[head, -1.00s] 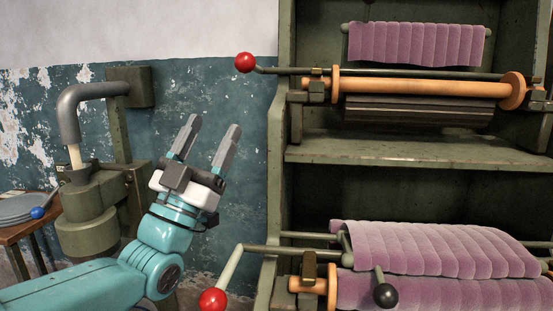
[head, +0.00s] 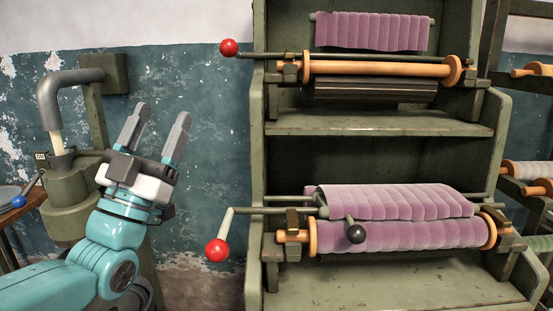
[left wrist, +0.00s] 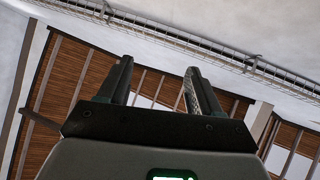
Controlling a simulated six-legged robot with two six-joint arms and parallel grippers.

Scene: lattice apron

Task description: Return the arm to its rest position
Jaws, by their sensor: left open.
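My left gripper (head: 158,132) is raised in front of the teal wall, fingers pointing up, open and empty. It stands apart from the green rack (head: 257,180) to its right. In the left wrist view the two fingers (left wrist: 158,88) are spread with nothing between them, against the ceiling. My teal left arm comes in from the lower left. My right gripper is not in view.
The rack carries purple padded cloth (head: 400,236) on an orange-ended roller, with red-knobbed cranks (head: 217,250) and (head: 229,47) jutting left. A green machine with a grey pipe (head: 62,85) stands behind my arm. More rollers (head: 525,168) are at right.

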